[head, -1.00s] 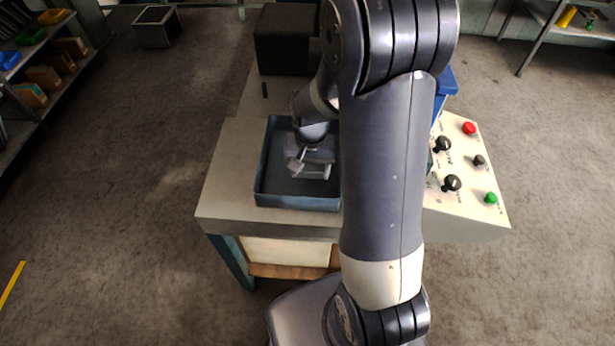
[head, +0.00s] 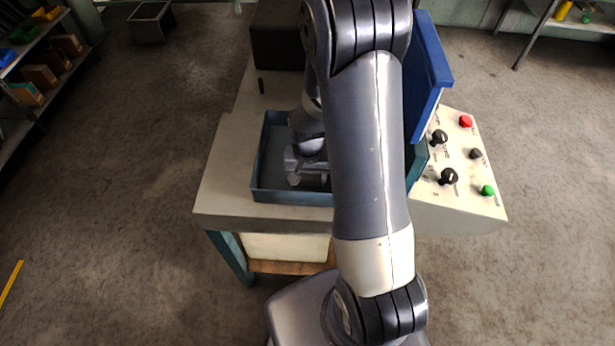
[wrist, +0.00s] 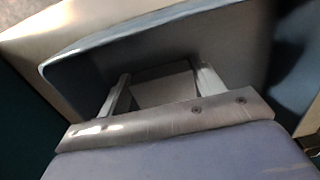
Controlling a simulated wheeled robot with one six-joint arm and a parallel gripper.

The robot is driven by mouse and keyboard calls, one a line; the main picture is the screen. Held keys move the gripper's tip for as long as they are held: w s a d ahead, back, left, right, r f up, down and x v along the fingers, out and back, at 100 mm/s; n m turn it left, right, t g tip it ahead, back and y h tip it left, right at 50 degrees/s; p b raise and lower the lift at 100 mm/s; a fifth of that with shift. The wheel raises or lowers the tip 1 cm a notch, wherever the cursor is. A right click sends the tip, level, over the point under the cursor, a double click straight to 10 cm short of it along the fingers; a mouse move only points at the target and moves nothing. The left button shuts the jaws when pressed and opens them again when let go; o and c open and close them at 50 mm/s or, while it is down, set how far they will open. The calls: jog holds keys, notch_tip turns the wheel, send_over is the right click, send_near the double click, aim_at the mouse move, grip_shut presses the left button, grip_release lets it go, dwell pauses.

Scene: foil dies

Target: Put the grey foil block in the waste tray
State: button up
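A blue-walled tray (head: 290,198) sits on the bench; I take it for the waste tray. My gripper (head: 308,178) is down inside its left part, pointing downward. In the wrist view, the fingers of my gripper (wrist: 160,88) stand apart, with a plain grey block (wrist: 165,88) between them. The block appears to meet both fingers, so it looks held. I cannot tell whether it touches the tray floor. The block cannot be made out in the head view, and my arm covers the tray's middle.
A blue panel (head: 432,70) stands up at the right behind my arm. A control panel (head: 468,195) with knobs and red and green buttons is at the right. A dark box (head: 277,40) stands behind the tray. The bench left of the tray (head: 228,165) is clear.

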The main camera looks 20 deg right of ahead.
aim_at(308, 179)
jog(key=o, duration=0.4)
jog(key=shift+o, duration=0.2)
notch_tip(308, 179, up, 12)
jog(key=shift+r, duration=0.2)
dwell(0.3)
notch_tip(308, 179, down, 13)
jog(key=shift+r, duration=0.15)
jog(key=shift+w+r, duration=0.1)
jog(key=shift+r, duration=1.1)
